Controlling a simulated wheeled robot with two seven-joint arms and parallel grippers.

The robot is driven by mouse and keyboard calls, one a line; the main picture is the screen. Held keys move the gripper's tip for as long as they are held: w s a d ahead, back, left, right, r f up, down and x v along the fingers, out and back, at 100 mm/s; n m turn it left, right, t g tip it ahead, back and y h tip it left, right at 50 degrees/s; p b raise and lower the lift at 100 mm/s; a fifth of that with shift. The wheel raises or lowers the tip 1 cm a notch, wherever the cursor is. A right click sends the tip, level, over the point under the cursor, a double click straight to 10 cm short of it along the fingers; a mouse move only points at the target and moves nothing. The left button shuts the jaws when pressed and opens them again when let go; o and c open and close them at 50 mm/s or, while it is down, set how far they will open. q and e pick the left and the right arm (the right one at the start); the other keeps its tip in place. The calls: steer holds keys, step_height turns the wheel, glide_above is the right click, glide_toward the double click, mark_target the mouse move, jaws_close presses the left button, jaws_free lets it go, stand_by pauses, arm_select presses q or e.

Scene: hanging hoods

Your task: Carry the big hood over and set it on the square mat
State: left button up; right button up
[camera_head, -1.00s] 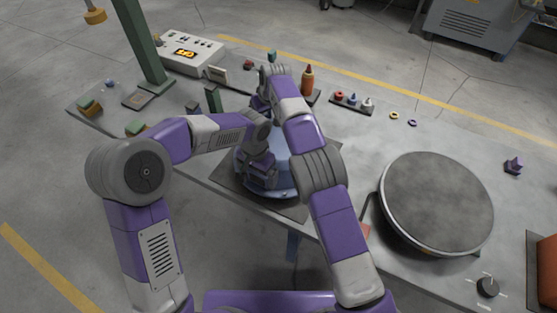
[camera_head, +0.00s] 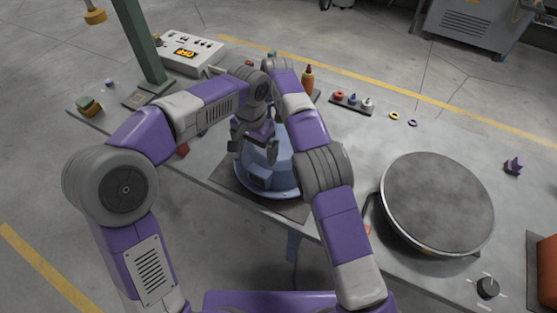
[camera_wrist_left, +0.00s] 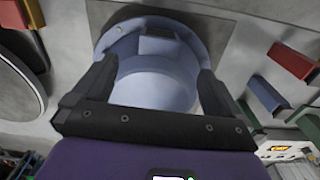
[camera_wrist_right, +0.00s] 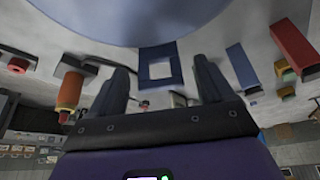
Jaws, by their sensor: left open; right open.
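The big hood (camera_head: 275,178) is pale blue and round with a wide rim. It stands on a dark square mat (camera_head: 292,208) near the front edge of the table. My left gripper (camera_head: 255,145) is open and empty above the hood's near left side. In the left wrist view, the hood (camera_wrist_left: 155,90) shows between the open fingers, with a boxy lug on its rim. My right gripper (camera_wrist_right: 160,66) is open; in the head view my arms hide it. In the right wrist view, a square blue loop handle (camera_wrist_right: 173,71) on the hood (camera_wrist_right: 130,15) shows ahead, between the fingers.
A large round dark plate (camera_head: 437,200) stands to the right, with a knob (camera_head: 487,287) in front. Behind are an orange bottle (camera_head: 308,78), a small parts tray (camera_head: 352,102) and a control box (camera_head: 190,54). A green post (camera_head: 143,45) rises at back left.

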steer(key=v, duration=0.9)
steer(key=shift+r, duration=0.3)
steer(key=shift+s+r, duration=0.1)
